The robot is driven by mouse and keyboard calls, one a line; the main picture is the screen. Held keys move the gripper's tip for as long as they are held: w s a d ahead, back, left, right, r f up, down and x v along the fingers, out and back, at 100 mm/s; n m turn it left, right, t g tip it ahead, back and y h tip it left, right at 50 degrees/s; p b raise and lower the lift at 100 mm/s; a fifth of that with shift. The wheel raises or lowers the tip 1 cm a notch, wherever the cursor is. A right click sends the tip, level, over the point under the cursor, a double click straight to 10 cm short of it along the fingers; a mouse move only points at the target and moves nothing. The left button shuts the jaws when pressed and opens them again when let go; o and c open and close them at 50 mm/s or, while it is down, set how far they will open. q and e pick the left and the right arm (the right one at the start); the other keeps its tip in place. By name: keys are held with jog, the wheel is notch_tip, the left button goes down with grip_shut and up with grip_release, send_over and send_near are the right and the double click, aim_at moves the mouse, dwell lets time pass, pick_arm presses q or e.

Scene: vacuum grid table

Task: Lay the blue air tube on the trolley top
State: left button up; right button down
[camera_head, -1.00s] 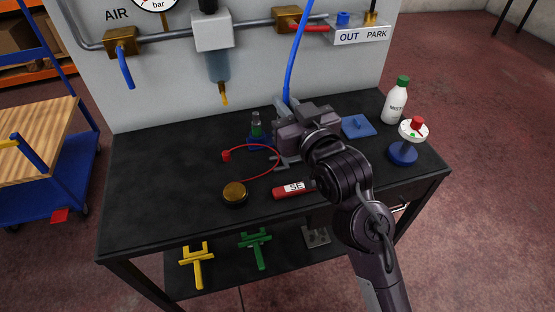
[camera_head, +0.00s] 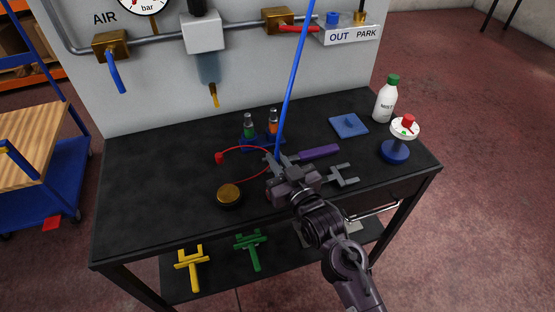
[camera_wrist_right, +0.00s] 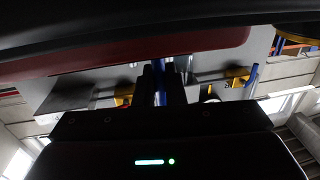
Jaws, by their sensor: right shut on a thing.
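The blue air tube (camera_head: 293,85) comes down from the top edge of the head view at a slant to the black workbench area. Its lower end is at my right gripper (camera_head: 277,163), which is shut on it above the bench's front half. In the right wrist view the tube (camera_wrist_right: 158,85) shows between the two dark fingers. The trolley (camera_head: 45,185) is blue with a wooden top (camera_head: 30,130) and stands at the left edge of the head view. Bare wood shows on the part in view. My left gripper is not in view.
The black bench (camera_head: 150,190) carries a red cable loop (camera_head: 243,149), a brass puck (camera_head: 229,195), small bottles in a blue holder (camera_head: 250,142), a purple-handled tool (camera_head: 318,153), a white bottle (camera_head: 386,100) and a red-topped dial (camera_head: 405,130). The bench's left part is clear.

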jog(key=shift+f, duration=0.1)
jog(key=c, duration=1.5)
grip_release()
jog(key=b+v, duration=0.1)
jog(key=v, duration=1.1)
